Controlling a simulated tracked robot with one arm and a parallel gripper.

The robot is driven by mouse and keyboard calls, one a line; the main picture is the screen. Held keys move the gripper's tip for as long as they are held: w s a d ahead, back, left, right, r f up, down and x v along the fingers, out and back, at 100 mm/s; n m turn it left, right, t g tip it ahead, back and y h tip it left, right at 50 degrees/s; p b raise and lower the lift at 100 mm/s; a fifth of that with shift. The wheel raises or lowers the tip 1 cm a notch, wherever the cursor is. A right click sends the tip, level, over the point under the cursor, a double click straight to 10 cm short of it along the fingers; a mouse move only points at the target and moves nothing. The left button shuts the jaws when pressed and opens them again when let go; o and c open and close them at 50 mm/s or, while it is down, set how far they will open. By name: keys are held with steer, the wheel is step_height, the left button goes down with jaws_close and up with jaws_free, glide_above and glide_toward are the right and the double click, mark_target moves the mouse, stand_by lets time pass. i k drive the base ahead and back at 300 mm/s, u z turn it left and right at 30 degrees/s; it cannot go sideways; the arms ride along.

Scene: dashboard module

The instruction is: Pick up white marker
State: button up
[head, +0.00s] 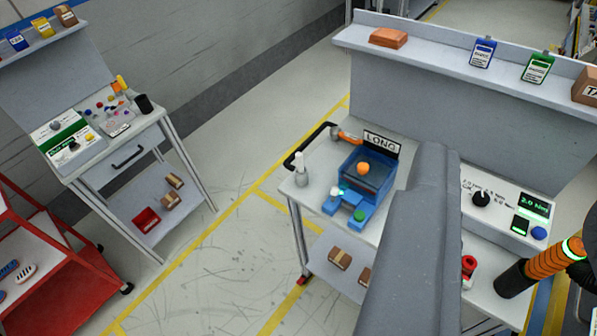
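No other clear white marker shows. My gripper is not in view. A large grey link, likely part of my arm, crosses the middle right of the picture and hides part of the workbench.
A control panel (505,205) lies right of the arm. Another bench (147,132) and a red cart (68,270) stand left. Open floor (225,255) lies between.

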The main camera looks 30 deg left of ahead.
mark_target(298, 155)
steer(key=z, duration=0.5)
steer(key=k, duration=1.05)
steer(key=u, duration=0.45)
steer(key=i, duration=1.95)
steer(key=z, duration=0.3)
